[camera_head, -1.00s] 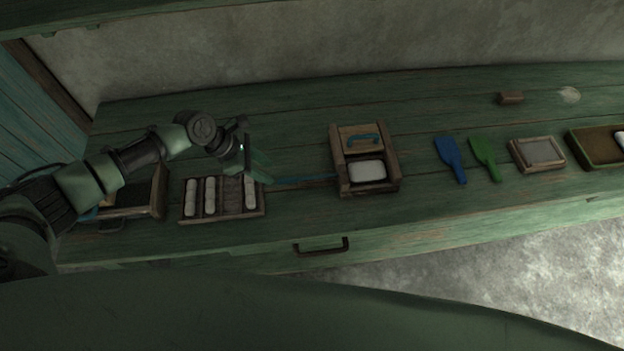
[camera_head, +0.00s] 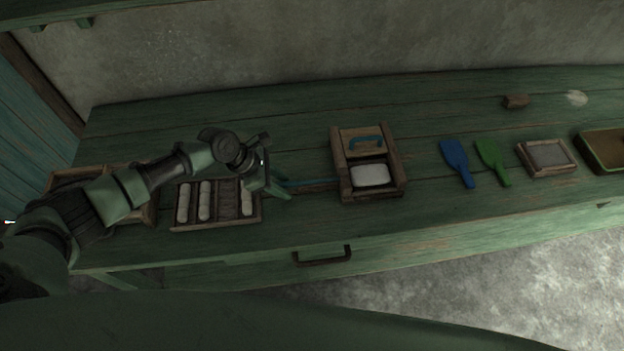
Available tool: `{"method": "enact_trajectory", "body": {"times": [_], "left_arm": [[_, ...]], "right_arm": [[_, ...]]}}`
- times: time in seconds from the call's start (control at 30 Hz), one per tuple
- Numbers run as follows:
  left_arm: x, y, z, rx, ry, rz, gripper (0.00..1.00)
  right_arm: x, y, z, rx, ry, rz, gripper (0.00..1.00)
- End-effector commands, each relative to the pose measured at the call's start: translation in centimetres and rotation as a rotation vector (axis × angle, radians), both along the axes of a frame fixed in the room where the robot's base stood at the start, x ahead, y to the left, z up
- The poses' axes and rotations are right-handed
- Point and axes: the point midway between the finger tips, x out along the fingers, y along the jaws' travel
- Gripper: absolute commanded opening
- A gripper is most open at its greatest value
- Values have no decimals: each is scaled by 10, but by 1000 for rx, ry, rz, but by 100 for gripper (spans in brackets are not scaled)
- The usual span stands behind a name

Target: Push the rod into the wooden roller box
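The wooden roller box (camera_head: 396,160) stands on the green bench near the middle, with a blue handle (camera_head: 367,142) on its back part and a white block (camera_head: 370,175) in its front part. I cannot tell whether that end is inside. My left gripper (camera_head: 277,186) is at the rod's left end, left of the box. Its fingers are small and dark, so I cannot tell if they are shut on the rod. My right gripper is not in view.
A tray (camera_head: 217,223) with several white rolls lies below my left gripper. Another wooden tray (camera_head: 100,170) is partly behind my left arm. A blue scoop (camera_head: 455,158), a green scoop (camera_head: 491,160) and a framed grey slab (camera_head: 547,154) lie to the right. The back of the bench is mostly clear.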

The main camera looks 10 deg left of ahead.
Motion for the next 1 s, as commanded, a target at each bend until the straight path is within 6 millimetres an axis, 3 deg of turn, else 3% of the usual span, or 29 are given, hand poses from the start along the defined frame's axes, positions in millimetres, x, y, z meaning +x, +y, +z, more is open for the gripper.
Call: {"method": "enact_trajectory", "body": {"times": [0.07,0.2,0.47,1.0], "left_arm": [[0,0,0,0,0,0,34],[0,0,0,0,0,0,0],[3,-10,2,-1,0,-1,0],[26,-93,1,-2,0,-1,0]], "right_arm": [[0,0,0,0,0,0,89],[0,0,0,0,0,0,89],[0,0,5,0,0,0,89],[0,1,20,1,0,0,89]]}}
